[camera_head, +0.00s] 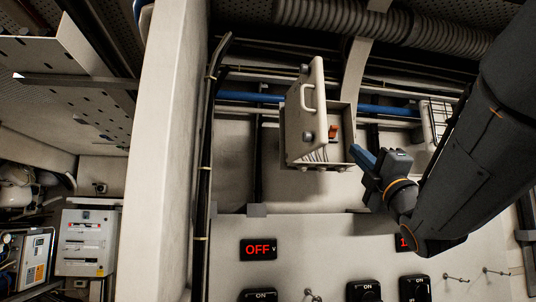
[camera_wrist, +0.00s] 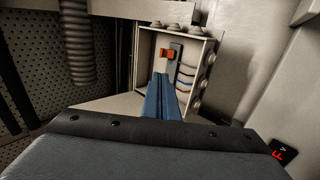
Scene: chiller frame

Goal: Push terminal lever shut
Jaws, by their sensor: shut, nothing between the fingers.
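The terminal lever (camera_head: 333,131) is a small orange piece inside an open wall box (camera_head: 347,151). In the wrist view the orange lever (camera_wrist: 167,54) sits on a dark block, near the back wall of the box (camera_wrist: 208,50). My gripper (camera_head: 361,156) has blue fingers, closed together and empty, at the lower right edge of the box. In the wrist view the fingertips (camera_wrist: 162,76) point toward the lever and appear just below it. I cannot tell whether they touch it.
The box's pale door (camera_head: 304,120) with a handle stands swung open on the left. Coloured wires (camera_wrist: 186,82) run beside the dark block. A ribbed duct (camera_head: 400,25) and blue pipe (camera_head: 250,97) pass behind. A panel below has an OFF display (camera_head: 258,250) and dark ON switches.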

